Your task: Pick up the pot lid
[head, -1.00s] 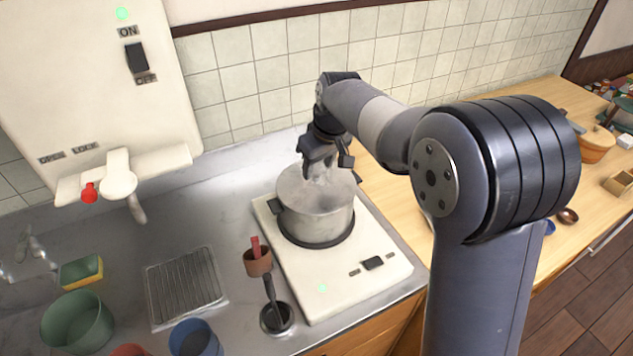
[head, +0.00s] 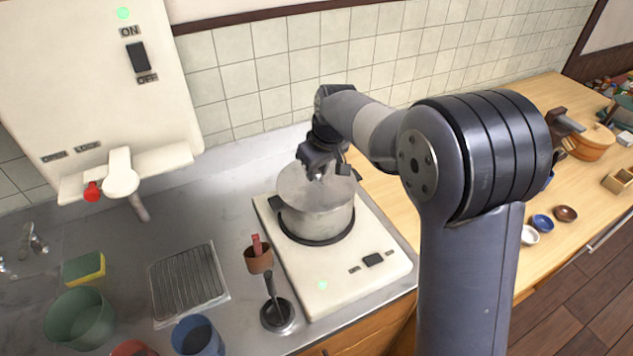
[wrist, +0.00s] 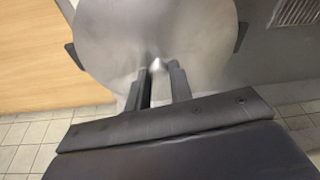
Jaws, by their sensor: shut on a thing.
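The pot lid (head: 297,186) is a round grey metal disc with a small pale knob. It covers the top of the grey pot (head: 318,222); I cannot tell whether a small gap lies between them. The pot stands on the burner. My gripper (head: 320,174) reaches down over the lid from behind and is shut on its knob. In the wrist view the two dark fingers of my gripper (wrist: 157,68) close on the knob at the middle of the lid (wrist: 115,30). The pot's dark side handles show beyond the lid's edge.
The white stove (head: 350,275) bears the pot. A brown cup (head: 259,262), a drying rack (head: 188,283), a sponge (head: 85,268) and a green bowl (head: 78,322) are to the left. A tiled wall (head: 250,80) is close behind. Small dishes stand on the wooden counter at right.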

